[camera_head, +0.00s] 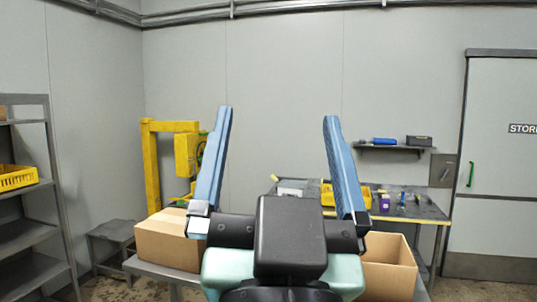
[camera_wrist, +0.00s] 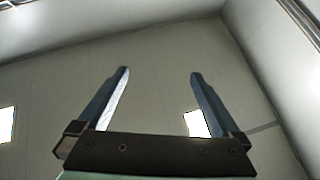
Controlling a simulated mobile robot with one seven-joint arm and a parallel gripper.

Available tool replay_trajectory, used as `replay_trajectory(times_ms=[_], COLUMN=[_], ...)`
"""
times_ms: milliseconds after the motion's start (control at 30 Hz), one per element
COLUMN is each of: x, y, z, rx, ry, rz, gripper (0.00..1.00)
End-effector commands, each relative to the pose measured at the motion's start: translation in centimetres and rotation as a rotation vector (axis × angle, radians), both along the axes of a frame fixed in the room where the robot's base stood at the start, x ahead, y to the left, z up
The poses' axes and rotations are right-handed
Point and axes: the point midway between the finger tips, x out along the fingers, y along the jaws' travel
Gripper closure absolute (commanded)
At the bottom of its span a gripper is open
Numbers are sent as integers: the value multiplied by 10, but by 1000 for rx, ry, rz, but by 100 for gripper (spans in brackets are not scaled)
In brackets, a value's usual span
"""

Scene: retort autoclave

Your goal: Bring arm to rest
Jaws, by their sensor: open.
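My gripper (camera_head: 278,115) is raised in the middle of the head view. Its two blue fingers stand wide apart and point upward, with nothing between them. In the wrist view my gripper (camera_wrist: 160,76) is also open and empty, with only plain wall and ceiling behind it. The gripper and wrist hide part of the table and boxes behind them in the head view.
A closed cardboard box (camera_head: 168,240) and an open one (camera_head: 390,270) flank my arm. Behind are a yellow machine frame (camera_head: 152,165) and a workbench (camera_head: 425,212) with tools. Metal shelving (camera_head: 25,235) stands left; a grey door (camera_head: 500,165) is right.

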Motion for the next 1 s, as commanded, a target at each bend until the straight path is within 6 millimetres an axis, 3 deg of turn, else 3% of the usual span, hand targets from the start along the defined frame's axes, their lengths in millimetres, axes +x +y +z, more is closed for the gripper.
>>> replay_trajectory(times_ms=[33,133,467,800,1000], x=[-15,-32,-37,-36,-36], y=[4,8,9,10,10], z=[18,35,39,-8,-8], rx=[-34,-75,-86,-84,-84], ry=[-68,-140,-160,-158,-158], rz=[-17,-45,-55,-48,-48], gripper=[0,0,0,0,0])
